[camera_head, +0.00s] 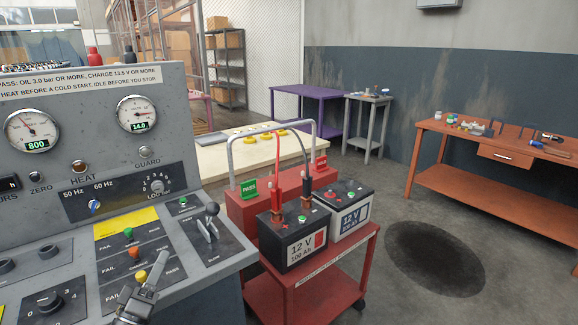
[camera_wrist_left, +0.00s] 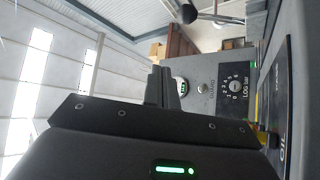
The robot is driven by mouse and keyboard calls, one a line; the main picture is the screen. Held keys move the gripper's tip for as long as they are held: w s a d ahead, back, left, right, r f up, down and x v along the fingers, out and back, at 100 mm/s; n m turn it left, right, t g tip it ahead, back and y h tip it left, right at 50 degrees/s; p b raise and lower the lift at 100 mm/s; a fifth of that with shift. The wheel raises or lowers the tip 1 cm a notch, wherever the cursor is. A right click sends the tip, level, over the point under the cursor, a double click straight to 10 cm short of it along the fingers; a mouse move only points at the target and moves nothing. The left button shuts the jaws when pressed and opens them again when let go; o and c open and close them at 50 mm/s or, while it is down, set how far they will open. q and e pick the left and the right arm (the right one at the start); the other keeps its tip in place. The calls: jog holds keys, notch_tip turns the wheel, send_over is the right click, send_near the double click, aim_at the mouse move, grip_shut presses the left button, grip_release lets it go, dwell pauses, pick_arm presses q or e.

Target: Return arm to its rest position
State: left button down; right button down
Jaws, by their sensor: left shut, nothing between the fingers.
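My left gripper (camera_head: 152,272) is in the lower left of the head view, over the lower part of the grey control panel (camera_head: 222,262), close to a yellow button (camera_head: 141,276). Its fingers are together and hold nothing. I cannot tell whether they touch the panel. In the left wrist view, the closed fingers (camera_wrist_left: 163,86) point up, with the panel's face and its load knob (camera_wrist_left: 235,88) to the right. My right gripper is in neither view.
A lever with a black knob (camera_head: 211,210) stands up from the panel near my gripper. A red cart (camera_head: 318,290) with two 12 V batteries stands right of the panel. An orange workbench (camera_head: 468,133) is at the far right. Open floor lies between them.

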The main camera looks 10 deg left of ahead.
pick_arm(q)
jog(key=s+d+f+m+g+y, duration=0.2)
jog(key=s+d+f+g, duration=0.15)
jog(key=f+g, duration=0.4)
jog(key=s+d+f+m+g+y, duration=0.1)
jog(key=s+d+f+m+g, duration=0.2)
jog(key=f, duration=0.8)
jog(key=s+d+f+m+g, duration=0.25)
jog(key=s+f+g, duration=0.25)
jog(key=s, duration=0.4)
jog(key=s+d+f+m+g, duration=0.1)
jog(key=s+f+m+g, duration=0.35)
jog(key=s, duration=0.45)
notch_tip(320, 180, down, 27)
jog(key=s+g, duration=0.2)
jog(key=s+a+f, duration=0.3)
jog(key=s+f, duration=1.1)
jog(key=s, duration=0.1)
jog(key=shift+s+a+n+g, duration=0.15)
jog(key=shift+s+n+g, duration=0.15)
jog(key=shift+s+g, duration=0.1)
